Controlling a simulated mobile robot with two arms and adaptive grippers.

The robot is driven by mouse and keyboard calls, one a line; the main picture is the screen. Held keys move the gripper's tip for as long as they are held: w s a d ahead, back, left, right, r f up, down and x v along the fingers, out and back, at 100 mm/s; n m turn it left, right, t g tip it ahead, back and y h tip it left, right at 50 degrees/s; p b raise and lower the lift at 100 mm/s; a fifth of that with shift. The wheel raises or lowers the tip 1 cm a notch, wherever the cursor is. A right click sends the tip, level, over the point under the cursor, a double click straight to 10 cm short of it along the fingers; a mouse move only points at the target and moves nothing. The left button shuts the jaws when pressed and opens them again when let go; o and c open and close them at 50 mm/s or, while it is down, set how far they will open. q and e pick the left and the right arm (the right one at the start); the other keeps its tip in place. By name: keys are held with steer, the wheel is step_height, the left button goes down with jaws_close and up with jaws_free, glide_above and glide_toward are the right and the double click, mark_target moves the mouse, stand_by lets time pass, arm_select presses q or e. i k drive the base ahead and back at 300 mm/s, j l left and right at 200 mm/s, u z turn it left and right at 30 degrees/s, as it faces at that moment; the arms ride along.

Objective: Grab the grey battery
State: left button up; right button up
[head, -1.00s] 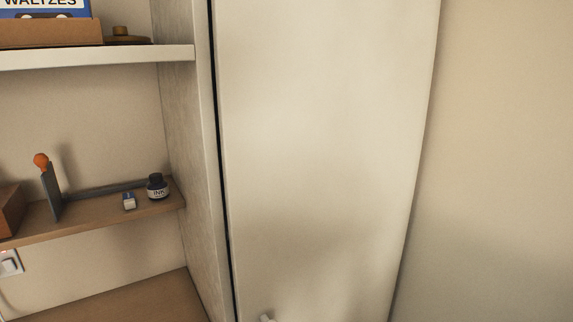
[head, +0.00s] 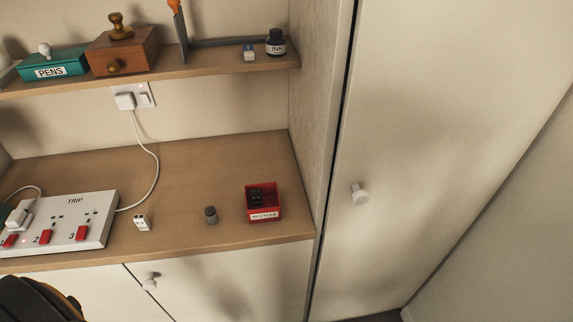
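Neither of my grippers is in view.
The red box (head: 264,216), labelled RECYCLE, holds dark items. A shelf (head: 190,76) overhangs behind. A tall cabinet door (head: 430,150) stands right. A dark rounded shape (head: 35,303) is bottom left.

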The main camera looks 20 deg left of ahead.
mark_target(210, 212)
steer(key=u, duration=1.3)
steer(key=j+z, duration=0.1)
steer(key=j, duration=0.35)
steer(key=k+j, duration=0.15)
steer(key=j, duration=0.25)
steer(key=j+z, duration=0.15)
steer(key=j, duration=0.25)
steer(key=k+j, duration=0.25)
steer(key=z, duration=0.05)
